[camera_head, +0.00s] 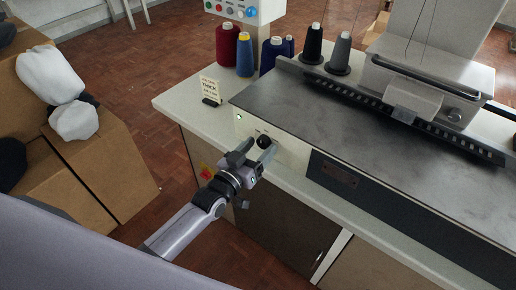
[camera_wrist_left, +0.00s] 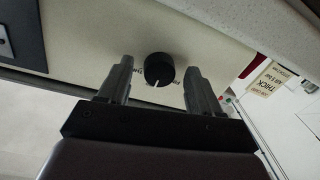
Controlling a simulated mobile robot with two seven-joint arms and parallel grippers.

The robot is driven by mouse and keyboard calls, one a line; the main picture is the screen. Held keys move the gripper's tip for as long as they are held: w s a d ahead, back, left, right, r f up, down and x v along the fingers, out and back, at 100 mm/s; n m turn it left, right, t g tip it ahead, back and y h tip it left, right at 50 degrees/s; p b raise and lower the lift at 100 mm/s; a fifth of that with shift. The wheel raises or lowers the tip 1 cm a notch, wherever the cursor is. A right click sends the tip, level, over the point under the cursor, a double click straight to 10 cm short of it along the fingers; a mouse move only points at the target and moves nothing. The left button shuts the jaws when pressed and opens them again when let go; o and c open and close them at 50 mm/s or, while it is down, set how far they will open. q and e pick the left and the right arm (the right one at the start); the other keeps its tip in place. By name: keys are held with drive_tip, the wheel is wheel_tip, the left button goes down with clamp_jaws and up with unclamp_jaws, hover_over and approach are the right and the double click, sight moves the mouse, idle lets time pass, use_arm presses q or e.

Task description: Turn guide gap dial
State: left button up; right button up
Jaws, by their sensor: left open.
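The guide gap dial is a round black knob (camera_head: 264,142) on the cream front panel of the machine. In the left wrist view the dial (camera_wrist_left: 159,69) has a pale pointer line on its lower edge, with small, partly hidden lettering to either side. My left gripper (camera_head: 258,149) is open, its fingers pointing at the panel. In the left wrist view its two fingertips (camera_wrist_left: 158,70) stand on either side of the dial, with a visible gap on both sides. My right gripper is not in view.
A small card reading "THICK" (camera_head: 210,90) stands on the white tabletop (camera_head: 180,97), left of the machine. Several thread cones (camera_head: 245,55) stand behind it. A dark panel (camera_head: 334,173) lies right of the dial. Cardboard boxes (camera_head: 110,160) stand on the floor at left.

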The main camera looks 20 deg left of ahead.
use_arm(q)
drive_tip(key=c, duration=1)
drive_tip(key=shift+c, duration=0.2)
drive_tip(key=shift+m, duration=0.3)
drive_tip(key=m, duration=0.5)
drive_tip(key=shift+w, duration=0.1)
drive_tip(key=m, duration=0.6)
drive_tip(key=shift+a+h, duration=0.1)
drive_tip(key=shift+h, duration=0.3)
drive_tip(key=shift+m, duration=0.5)
drive_tip(key=o, duration=1)
drive_tip(key=shift+o, duration=0.2)
